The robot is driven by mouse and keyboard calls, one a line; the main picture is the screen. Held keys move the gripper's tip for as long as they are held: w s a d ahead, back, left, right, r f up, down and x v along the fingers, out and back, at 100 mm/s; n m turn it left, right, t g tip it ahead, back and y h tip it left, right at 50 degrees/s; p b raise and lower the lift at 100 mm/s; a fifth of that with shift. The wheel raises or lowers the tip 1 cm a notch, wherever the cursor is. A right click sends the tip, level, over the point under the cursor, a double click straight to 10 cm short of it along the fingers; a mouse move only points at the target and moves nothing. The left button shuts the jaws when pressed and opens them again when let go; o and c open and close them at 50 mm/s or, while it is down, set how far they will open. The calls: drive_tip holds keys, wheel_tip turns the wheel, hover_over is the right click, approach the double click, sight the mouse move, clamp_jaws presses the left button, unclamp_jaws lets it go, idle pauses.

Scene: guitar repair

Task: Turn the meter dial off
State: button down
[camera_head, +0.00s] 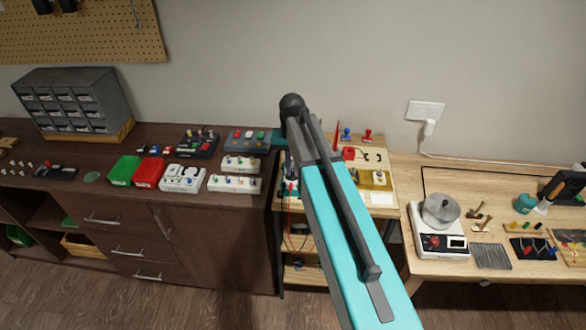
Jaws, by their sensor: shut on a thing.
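I cannot make out the meter or its dial for certain. A small dark and teal item (289,188) stands on the narrow wooden stand, just left of my arm, with thin red and dark leads hanging below it. It may be the meter, but it is partly hidden and too small to read. My teal and grey arm crosses the middle of the view and covers part of this stand. My gripper does not show; it is hidden behind the arm or out of view.
The dark cabinet (215,230) at left holds a green bin (124,170), a red bin (149,172) and white trays. The narrow stand also bears a yellow block (375,180) and red and blue knobs. The right table (440,180) holds a white scale (438,243) with a metal pot.

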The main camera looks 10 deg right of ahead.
sight(292, 173)
drive_tip(key=c, duration=1.8)
unclamp_jaws()
drive_tip(key=shift+c, duration=0.2)
drive_tip(key=shift+r, duration=0.1)
wheel_tip(292, 173, up, 14)
drive_tip(key=p, duration=0.5)
drive_tip(key=shift+f, duration=0.2)
drive_tip(key=shift+s+f, duration=0.1)
